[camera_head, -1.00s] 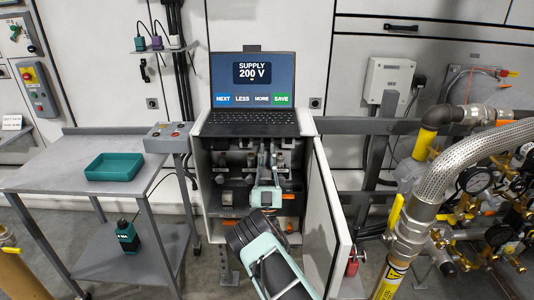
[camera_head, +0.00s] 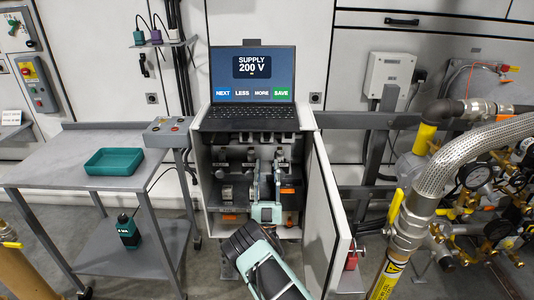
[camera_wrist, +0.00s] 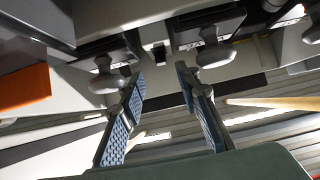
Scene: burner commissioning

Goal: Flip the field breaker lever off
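The open grey cabinet (camera_head: 203,190) holds rows of breakers and switches. My gripper (camera_head: 267,170) reaches into it, with its fingers upright in front of the right half. In the wrist view my gripper (camera_wrist: 160,78) is open, with blue ridged pads apart and nothing between them. A grey rounded lever knob (camera_wrist: 108,82) is close to the left fingertip. A second grey knob (camera_wrist: 214,53) is near the right fingertip. Whether either finger touches a knob cannot be told. Which one is the field breaker lever cannot be read. My gripper hides part of the panel.
A laptop (camera_head: 252,80) reading "SUPPLY 200 V" stands on the cabinet. The cabinet door (camera_head: 327,215) stands open at the right. A side table (camera_head: 60,172) with a teal tray (camera_head: 114,162) is at left. Pipes and a braided hose (camera_head: 440,175) crowd the right.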

